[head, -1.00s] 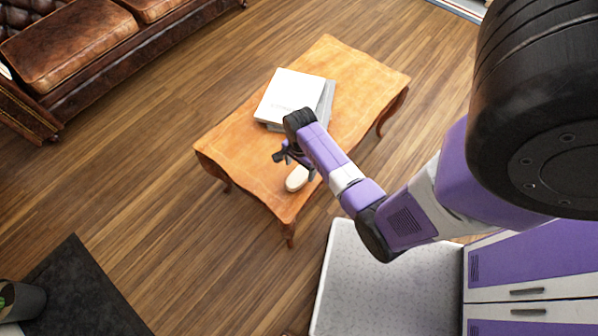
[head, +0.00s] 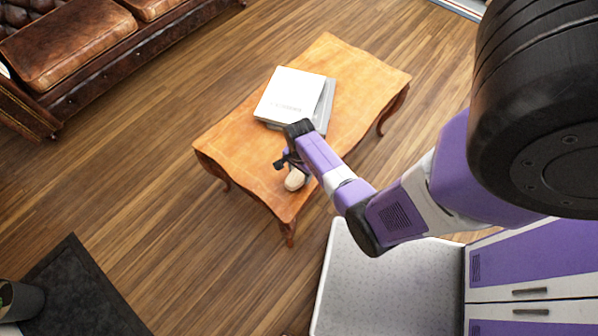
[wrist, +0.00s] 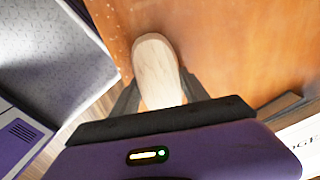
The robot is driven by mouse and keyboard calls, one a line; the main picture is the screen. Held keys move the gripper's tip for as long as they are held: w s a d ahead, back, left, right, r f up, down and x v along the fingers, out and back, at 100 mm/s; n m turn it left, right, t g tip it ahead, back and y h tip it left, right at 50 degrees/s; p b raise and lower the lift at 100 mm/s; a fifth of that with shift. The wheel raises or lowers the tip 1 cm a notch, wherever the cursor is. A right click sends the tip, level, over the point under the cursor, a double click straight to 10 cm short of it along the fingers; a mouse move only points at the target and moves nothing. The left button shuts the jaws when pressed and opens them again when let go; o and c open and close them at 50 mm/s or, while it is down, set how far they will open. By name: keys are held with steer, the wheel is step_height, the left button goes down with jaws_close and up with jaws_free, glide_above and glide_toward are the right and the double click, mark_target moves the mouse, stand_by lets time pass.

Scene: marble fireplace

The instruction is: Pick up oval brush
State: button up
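The oval brush (head: 295,182) is pale and wooden and lies on the orange-brown wooden table (head: 228,142) near its front corner. In the wrist view the brush (wrist: 155,58) points away from my gripper, its near end hidden behind the gripper body. My gripper (head: 287,164) is over the brush in the head view and covers part of it. In the wrist view my gripper (wrist: 158,82) is open, with one dark finger on each side of the brush. I cannot tell whether either finger touches it.
White and grey books (head: 290,94) are stacked on the table behind my gripper; a book corner (wrist: 300,135) also shows at the wrist view's lower right. A brown leather sofa (head: 75,55) stands at the upper left. Bare wooden floor (head: 130,190) lies left of the table.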

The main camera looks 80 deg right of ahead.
mark_target(300, 173)
steer(key=c, duration=0.3)
steer(key=shift+c, duration=0.2)
step_height(300, 173, up, 20)
steer(key=p, duration=0.3)
